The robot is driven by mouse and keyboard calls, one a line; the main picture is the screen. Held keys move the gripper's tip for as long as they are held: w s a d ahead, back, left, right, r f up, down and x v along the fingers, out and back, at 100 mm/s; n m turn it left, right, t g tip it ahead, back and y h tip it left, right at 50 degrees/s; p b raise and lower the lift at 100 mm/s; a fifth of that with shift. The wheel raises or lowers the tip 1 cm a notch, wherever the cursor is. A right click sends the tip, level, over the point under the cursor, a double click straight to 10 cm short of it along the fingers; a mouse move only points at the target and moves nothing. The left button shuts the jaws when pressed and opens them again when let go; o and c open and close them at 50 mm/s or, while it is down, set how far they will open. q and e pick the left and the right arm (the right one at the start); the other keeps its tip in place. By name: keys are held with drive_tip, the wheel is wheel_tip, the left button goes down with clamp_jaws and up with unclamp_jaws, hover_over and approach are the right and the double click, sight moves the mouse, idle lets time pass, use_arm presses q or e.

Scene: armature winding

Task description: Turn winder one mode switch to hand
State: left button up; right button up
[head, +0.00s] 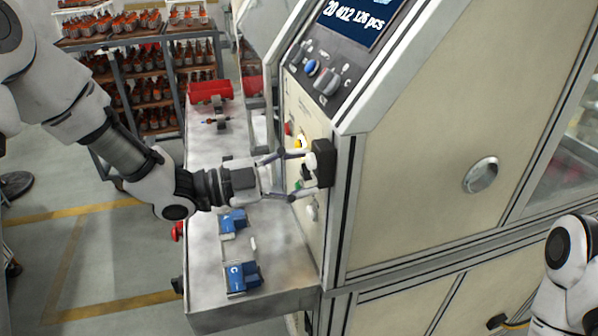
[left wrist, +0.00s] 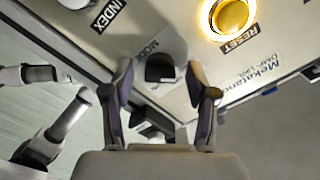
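My left gripper (head: 304,172) is at the winder's cream side panel, with its two fingers spread. In the left wrist view the left gripper (left wrist: 161,88) is open, one finger on each side of a dark knob (left wrist: 160,68) on a grey base. There is a visible gap between the knob and each finger. In the head view the switch is mostly hidden by the gripper. Which position the knob points to cannot be told. My right gripper is not in view; only part of the right arm shows.
A lit yellow reset button (left wrist: 229,16) is close to the right finger. A black box (head: 323,163) sticks out at the panel edge. Below is a grey bench (head: 275,265) with blue parts (head: 241,277). A control console (head: 318,78) is above.

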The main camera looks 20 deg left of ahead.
use_arm(q)
drive_tip(key=shift+a, duration=0.1)
drive_tip(key=v, duration=1.2)
drive_tip(key=shift+f, duration=0.1)
idle(0.4)
